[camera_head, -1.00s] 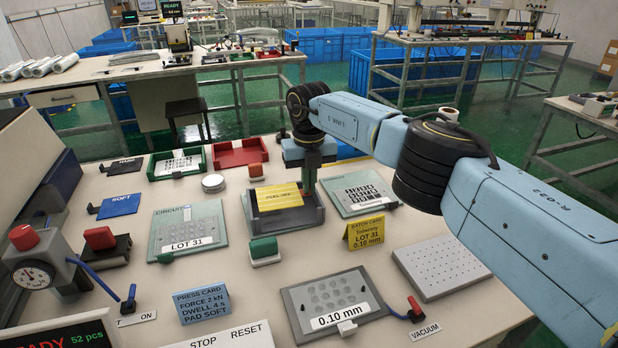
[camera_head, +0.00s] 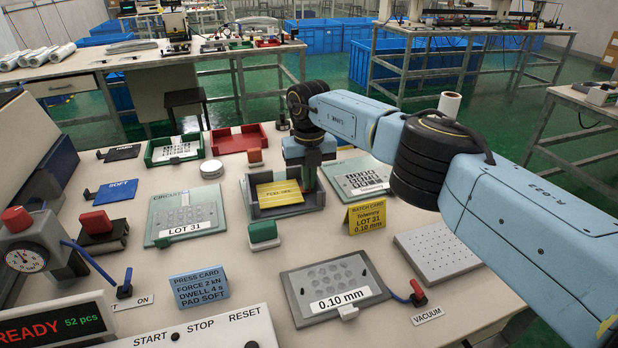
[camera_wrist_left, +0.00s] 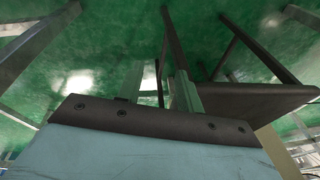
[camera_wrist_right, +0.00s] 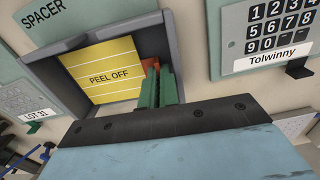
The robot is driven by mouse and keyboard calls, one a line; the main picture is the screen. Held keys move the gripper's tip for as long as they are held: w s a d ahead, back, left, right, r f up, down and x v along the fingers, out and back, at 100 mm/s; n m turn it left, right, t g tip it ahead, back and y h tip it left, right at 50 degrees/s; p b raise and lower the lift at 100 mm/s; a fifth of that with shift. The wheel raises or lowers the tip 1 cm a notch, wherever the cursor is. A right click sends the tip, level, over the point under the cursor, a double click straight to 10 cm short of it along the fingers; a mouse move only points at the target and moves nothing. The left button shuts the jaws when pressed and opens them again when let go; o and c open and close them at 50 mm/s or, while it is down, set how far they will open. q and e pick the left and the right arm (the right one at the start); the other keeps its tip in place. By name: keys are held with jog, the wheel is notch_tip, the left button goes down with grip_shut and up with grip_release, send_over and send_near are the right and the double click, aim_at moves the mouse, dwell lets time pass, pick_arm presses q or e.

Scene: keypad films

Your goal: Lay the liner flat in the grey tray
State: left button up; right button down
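The yellow liner (camera_head: 279,193), marked PEEL OFF, is level inside the walls of the grey tray (camera_head: 290,211). It also shows in the right wrist view (camera_wrist_right: 105,72), inside the tray's rim (camera_wrist_right: 118,27). I cannot tell whether its whole underside touches the tray floor. My right gripper (camera_wrist_right: 155,72) is at the liner's right edge, its green fingers close together on a small red tab there. In the head view the right gripper (camera_head: 308,180) reaches down into the tray's right side. My left gripper (camera_wrist_left: 158,85) is over the green floor, fingers apart and empty.
A keypad plate (camera_head: 358,180) lies right of the tray, with a yellow batch card (camera_head: 367,216) in front. A circuit plate (camera_head: 186,217) lies to the left. A green-handled block (camera_head: 263,233) stands close in front. A 0.10 mm plate (camera_head: 335,284) lies nearer me.

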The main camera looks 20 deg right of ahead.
pick_arm(q)
jog(key=shift+f, duration=0.25)
pick_arm(e)
jog(key=shift+f, duration=0.4)
jog(key=c, duration=1.6)
grip_release()
